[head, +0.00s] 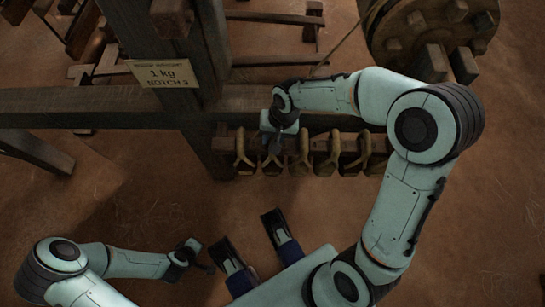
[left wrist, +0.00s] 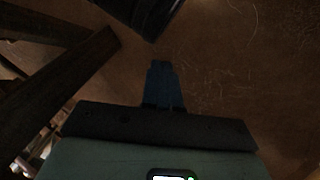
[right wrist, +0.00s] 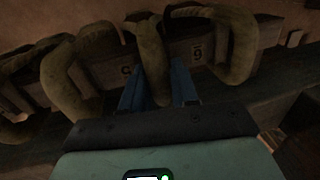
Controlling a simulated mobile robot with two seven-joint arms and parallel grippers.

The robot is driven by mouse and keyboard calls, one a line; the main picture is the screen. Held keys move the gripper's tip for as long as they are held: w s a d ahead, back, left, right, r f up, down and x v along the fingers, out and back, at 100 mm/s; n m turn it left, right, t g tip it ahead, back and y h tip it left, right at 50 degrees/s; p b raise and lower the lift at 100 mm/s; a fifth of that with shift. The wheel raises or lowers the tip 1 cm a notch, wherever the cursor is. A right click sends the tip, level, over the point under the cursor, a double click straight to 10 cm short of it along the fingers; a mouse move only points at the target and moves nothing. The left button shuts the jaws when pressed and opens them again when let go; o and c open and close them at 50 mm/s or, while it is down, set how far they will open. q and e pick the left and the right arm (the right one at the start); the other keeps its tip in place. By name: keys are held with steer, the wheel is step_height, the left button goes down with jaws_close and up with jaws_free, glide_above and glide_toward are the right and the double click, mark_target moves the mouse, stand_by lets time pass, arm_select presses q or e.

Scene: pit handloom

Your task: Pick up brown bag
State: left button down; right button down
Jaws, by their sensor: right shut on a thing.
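Several brown bags, looped in shape, hang in a row along a dark notched rail below the loom beam. My right gripper (head: 273,147) is at the left part of the row, pointing down. In the right wrist view its blue fingers (right wrist: 158,88) stand on both sides of one brown bag (right wrist: 148,58) and are shut on it. That bag still lies at the rail among its neighbours, and its lower end is hidden by the gripper. My left gripper (head: 208,268) is low over the bare floor, away from the bags. Its fingers (left wrist: 162,85) are together and hold nothing.
Neighbouring bags hang close on both sides, one at the left (head: 244,155) and one at the right (head: 302,158). A dark post with a paper sign (head: 165,74) stands left of the row. A large wooden drum (head: 425,30) is at upper right.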

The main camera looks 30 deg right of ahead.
steer(key=shift+r, duration=0.2)
stand_by(0.5)
